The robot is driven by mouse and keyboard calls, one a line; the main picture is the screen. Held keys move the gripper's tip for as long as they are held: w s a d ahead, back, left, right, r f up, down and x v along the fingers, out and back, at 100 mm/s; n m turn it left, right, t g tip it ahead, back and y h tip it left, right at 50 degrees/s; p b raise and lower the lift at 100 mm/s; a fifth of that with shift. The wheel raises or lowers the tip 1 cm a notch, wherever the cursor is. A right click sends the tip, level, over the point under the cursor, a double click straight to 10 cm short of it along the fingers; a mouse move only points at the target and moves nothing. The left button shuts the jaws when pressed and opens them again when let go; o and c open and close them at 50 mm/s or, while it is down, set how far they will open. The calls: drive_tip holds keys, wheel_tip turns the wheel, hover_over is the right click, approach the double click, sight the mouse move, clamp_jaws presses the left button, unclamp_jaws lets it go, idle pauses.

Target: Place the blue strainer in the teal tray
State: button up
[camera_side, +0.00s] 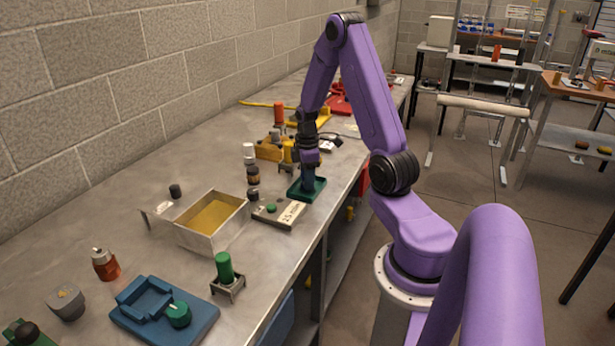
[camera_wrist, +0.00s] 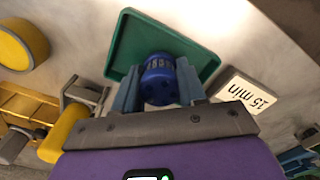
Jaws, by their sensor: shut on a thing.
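The blue strainer (camera_wrist: 158,84) is a small round blue piece held between the two fingers of my gripper (camera_wrist: 158,90) in the wrist view. In the side view my gripper (camera_side: 308,184) points down over the teal tray (camera_side: 293,193), and the strainer cannot be made out there. The teal tray also shows in the wrist view (camera_wrist: 125,45), a flat square with a raised rim. The strainer overlaps the tray's near part in that view. I cannot tell whether it touches the tray floor.
Small dark jars (camera_side: 252,175) and yellow fixtures (camera_side: 270,150) stand close by. A metal box with a yellow inside (camera_side: 213,214) sits further left. The bench's front edge is near the tray.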

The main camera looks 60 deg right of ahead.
drive_tip(key=shift+f, duration=0.45)
drive_tip(key=o, duration=1.2)
drive_tip(key=shift+o, duration=0.2)
wheel_tip(320, 180, up, 17)
drive_tip(key=s+a+n, duration=0.2)
drive_tip(key=a, duration=2.1)
drive_tip(key=s+a+f+n, duration=0.1)
drive_tip(key=s+a, duration=0.4)
drive_tip(key=s, duration=0.3)
drive_tip(key=s+a+f+n, duration=0.1)
drive_tip(key=s+a+n, duration=0.1)
drive_tip(key=s+a, duration=0.3)
drive_tip(key=s, duration=0.4)
drive_tip(key=shift+a, duration=0.2)
